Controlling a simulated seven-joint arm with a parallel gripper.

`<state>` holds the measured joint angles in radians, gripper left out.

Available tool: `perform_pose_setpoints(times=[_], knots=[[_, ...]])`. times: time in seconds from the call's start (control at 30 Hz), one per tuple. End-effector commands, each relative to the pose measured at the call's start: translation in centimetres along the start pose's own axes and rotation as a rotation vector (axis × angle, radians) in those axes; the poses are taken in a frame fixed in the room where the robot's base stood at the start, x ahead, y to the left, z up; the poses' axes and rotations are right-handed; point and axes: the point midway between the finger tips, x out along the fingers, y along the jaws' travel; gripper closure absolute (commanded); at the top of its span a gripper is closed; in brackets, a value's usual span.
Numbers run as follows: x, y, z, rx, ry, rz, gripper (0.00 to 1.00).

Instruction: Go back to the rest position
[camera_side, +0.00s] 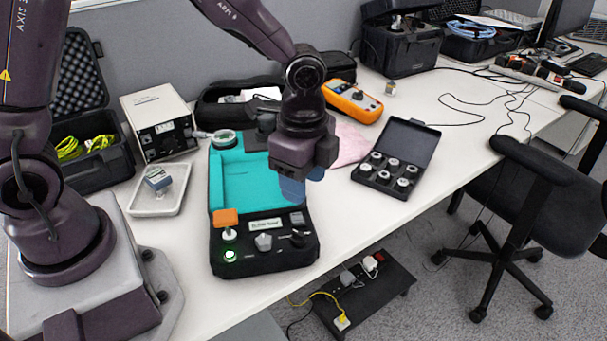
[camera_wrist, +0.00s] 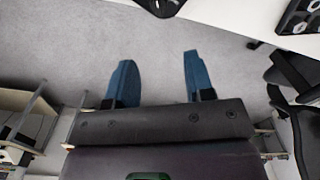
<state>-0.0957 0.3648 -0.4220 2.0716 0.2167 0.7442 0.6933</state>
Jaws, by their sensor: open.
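My gripper (camera_side: 300,187) hangs over the right part of the black calibrator case (camera_side: 262,263) in the side view. In the wrist view my gripper (camera_wrist: 157,77) shows two blue fingers set wide apart, with nothing between them but grey carpet beyond. The calibrator has a teal lining (camera_side: 232,180), an orange block (camera_side: 227,217), knobs and a lit green button (camera_side: 230,256). My gripper hides part of its right side. A small blue-grey sensor (camera_side: 158,179) sits in a pale tray (camera_side: 160,200) to the left of the case.
A white instrument box (camera_side: 160,121) and an open black case (camera_side: 88,150) stand at the back left. An orange multimeter (camera_side: 353,101) lies behind my gripper. An open case of round weights (camera_side: 392,172) is to the right. A chair (camera_side: 540,185) stands beyond the table edge.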

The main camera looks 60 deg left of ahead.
Motion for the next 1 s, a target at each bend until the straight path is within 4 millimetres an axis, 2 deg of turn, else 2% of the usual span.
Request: perform_pose_setpoints(times=[0.43,0.53,0.6,0.77,1.0], knots=[[-0.4,0.0,0.0,-0.020,-0.001,0.001,0.52],[-0.2,0.4,0.3,-0.095,-0.011,0.017,0.52],[-0.1,1.1,1.4,-0.201,-0.036,0.038,0.52],[-2.8,1.9,4.5,-0.460,-0.052,-0.013,0.52],[-8.2,4.0,9.0,-0.825,0.030,-0.125,0.52]])
